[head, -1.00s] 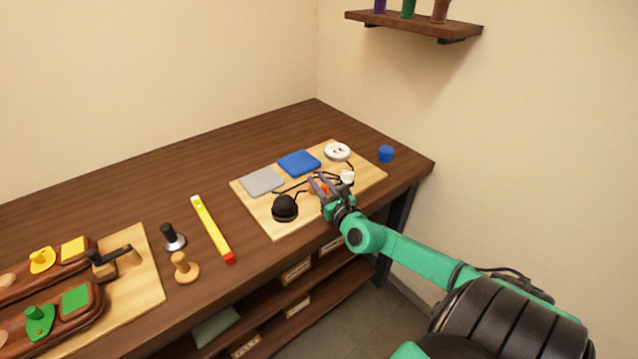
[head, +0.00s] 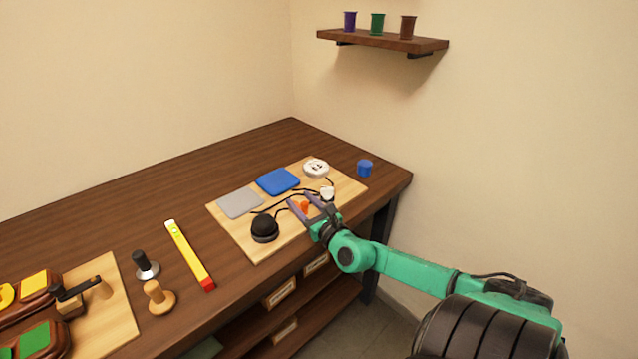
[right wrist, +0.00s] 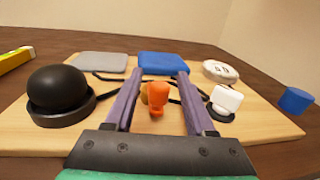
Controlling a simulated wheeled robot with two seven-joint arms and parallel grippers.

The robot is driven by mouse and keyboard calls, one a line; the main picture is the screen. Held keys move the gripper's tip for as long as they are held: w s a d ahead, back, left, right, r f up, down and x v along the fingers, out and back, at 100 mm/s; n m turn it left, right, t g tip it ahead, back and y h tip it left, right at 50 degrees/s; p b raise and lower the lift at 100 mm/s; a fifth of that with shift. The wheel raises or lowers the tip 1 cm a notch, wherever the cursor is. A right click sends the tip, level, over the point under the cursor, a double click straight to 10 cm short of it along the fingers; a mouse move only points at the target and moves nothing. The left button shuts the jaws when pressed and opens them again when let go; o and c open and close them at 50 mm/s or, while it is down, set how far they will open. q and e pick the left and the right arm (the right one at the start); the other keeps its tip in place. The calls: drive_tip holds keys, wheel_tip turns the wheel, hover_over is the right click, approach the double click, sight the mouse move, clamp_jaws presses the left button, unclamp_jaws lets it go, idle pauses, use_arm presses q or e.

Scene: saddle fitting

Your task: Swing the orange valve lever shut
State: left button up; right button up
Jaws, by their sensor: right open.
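The orange valve lever (head: 304,206) stands on a light wooden board (head: 241,241) at the right part of the bench. In the right wrist view the orange lever (right wrist: 157,96) shows between my gripper's two fingers, with a brass-coloured part just behind it. My right gripper (head: 300,200) is open, its purple-grey fingers on either side of the lever; I cannot tell whether they touch it. The same gripper shows in the right wrist view (right wrist: 158,88). The valve's base is partly hidden. My left gripper is not in view.
Around the lever are a black dome (head: 265,228), a white knob (head: 327,193), a blue pad (head: 278,181), a grey pad (head: 240,203) and a white round socket (head: 316,167). Dark cords cross the board. A blue cup (head: 364,168) stands right of it; a yellow level (head: 190,255) lies left.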

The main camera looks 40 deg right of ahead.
drive_tip(key=s+a, duration=0.2)
drive_tip(key=s, duration=1.1)
drive_tip(key=shift+a, duration=0.1)
